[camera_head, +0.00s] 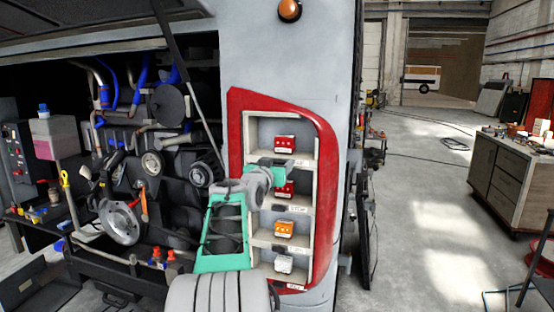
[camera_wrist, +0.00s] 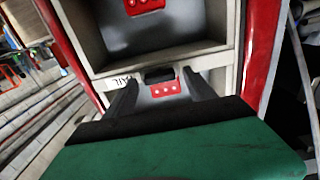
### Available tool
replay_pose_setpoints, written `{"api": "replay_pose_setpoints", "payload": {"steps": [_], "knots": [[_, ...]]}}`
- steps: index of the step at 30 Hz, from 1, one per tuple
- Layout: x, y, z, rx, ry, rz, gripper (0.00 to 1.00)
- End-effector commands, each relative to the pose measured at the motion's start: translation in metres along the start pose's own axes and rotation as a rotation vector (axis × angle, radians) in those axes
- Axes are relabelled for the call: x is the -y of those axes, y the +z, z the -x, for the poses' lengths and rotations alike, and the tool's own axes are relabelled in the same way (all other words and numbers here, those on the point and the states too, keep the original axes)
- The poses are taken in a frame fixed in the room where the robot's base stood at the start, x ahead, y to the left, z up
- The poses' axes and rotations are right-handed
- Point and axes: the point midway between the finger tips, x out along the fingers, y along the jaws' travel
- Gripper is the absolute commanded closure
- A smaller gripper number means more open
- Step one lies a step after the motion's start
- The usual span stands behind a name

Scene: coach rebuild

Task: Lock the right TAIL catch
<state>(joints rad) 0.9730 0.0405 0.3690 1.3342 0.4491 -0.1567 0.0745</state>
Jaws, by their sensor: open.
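The TAIL catch (camera_wrist: 159,75) is a small dark piece on the pale shelf edge, right of a tilted white "TAIL" label (camera_wrist: 121,81) in the wrist view. My gripper (camera_wrist: 160,83) is open, its two dark fingers one on each side of the catch, with nothing held. I cannot tell whether the fingers touch the shelf edge, or how the catch is set. A red lamp unit (camera_wrist: 165,89) shows between the fingers below the edge. In the head view my gripper (camera_head: 284,173) is at the red-framed lamp housing, by its second compartment, and hides the catch.
The upper compartment holds a red lamp unit (camera_head: 285,143). Below are an orange unit (camera_head: 284,229) and a whitish one (camera_head: 283,264). The red frame (camera_head: 326,180) borders the housing closely. The open engine bay (camera_head: 130,150) is left; clear floor (camera_head: 430,210) and a workbench (camera_head: 510,175) are right.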

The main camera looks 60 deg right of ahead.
Motion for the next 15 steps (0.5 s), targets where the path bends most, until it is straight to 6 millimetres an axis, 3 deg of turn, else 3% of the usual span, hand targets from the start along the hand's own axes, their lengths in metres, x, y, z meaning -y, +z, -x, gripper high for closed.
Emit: {"api": "replay_pose_setpoints", "payload": {"steps": [9,15], "knots": [[0.0006,0.0004,-0.0058,0.000,-0.002,0.000,0.37],[0.0007,0.0004,-0.0055,0.000,-0.002,0.000,0.54]]}}
